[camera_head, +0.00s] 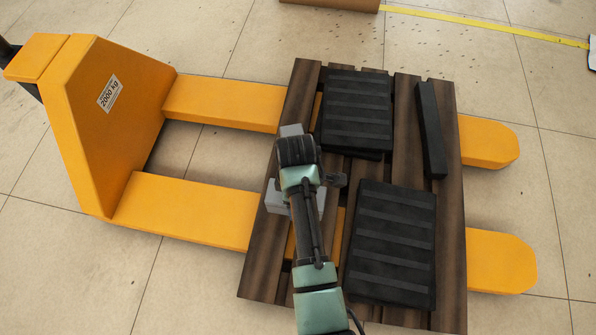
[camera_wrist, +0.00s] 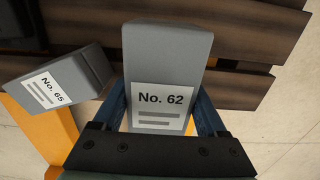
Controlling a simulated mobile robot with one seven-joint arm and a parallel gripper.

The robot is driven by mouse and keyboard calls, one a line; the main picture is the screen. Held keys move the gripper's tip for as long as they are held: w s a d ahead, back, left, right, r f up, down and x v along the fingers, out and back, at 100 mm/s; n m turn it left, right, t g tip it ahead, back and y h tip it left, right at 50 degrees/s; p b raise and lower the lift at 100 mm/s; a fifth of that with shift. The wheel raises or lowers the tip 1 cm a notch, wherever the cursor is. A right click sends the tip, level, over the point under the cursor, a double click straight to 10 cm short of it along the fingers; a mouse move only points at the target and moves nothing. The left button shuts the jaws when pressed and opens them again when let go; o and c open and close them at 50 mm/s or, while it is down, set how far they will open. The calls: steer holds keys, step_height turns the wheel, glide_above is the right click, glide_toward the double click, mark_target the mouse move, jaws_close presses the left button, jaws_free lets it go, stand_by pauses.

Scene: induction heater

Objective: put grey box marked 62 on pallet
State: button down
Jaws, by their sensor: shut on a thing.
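The grey box marked 62 (camera_wrist: 166,60) is between the two blue fingers of my gripper (camera_wrist: 162,108) in the wrist view, its white label facing the camera. My gripper is shut on it. In the head view a grey box (camera_head: 276,198), seemingly this one, shows partly behind my arm over the left part of the wooden pallet (camera_head: 262,262). My arm hides most of the gripper there. I cannot tell whether the box touches the pallet. A second grey box, marked 65 (camera_wrist: 62,80), lies to its left in the wrist view.
Two black ribbed cases (camera_head: 357,108) (camera_head: 392,243) and a narrow black piece (camera_head: 431,130) lie on the pallet. An orange pallet truck (camera_head: 120,130) has its forks under the pallet. Open tiled floor surrounds them, with a yellow line at the back.

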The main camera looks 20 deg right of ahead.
steer(key=shift+f+b, duration=1.55)
steer(key=shift+f, duration=0.7)
steer(key=shift+f, duration=0.15)
jaws_free()
step_height(320, 180, up, 12)
steer(key=p, duration=1)
steer(key=shift+r, duration=0.2)
